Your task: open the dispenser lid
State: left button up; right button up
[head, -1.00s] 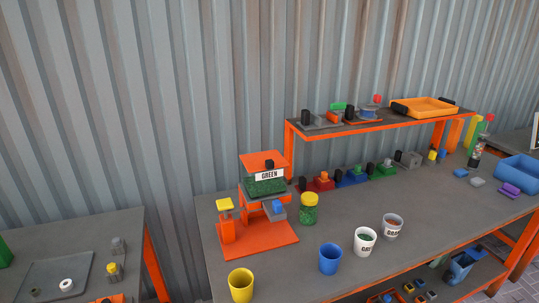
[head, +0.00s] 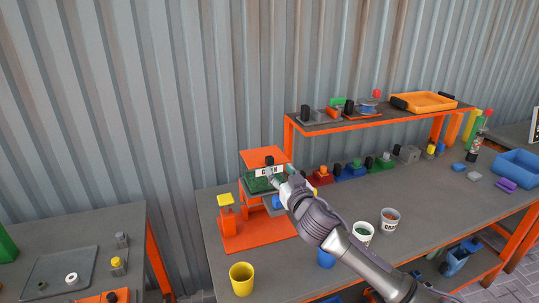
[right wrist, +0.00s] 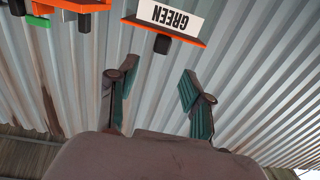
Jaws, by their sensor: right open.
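The dispenser (head: 262,232) stands on the workbench, an orange frame with a hopper of green granules (head: 258,185) and a white GREEN label (head: 262,171). Its orange lid (head: 258,155) is on top, with a black knob (head: 269,160). My right gripper (head: 277,176) is in front of the hopper and hides part of the label. In the right wrist view, the open gripper (right wrist: 155,73) has nothing between its fingers. The upside-down label (right wrist: 170,17) and the black knob (right wrist: 162,44) lie beyond the fingertips. My left gripper is not in view.
A yellow cup (head: 241,279) stands at the bench's front left. A white cup (head: 363,232) and another labelled cup (head: 389,219) stand near my right arm, which partly hides a blue cup (head: 325,259). A raised shelf (head: 370,125) stands behind on the right.

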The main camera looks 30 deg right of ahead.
aim_at(271, 159)
jog(key=p+x, duration=0.2)
jog(key=x, duration=0.7)
jog(key=shift+w, duration=0.15)
grip_shut()
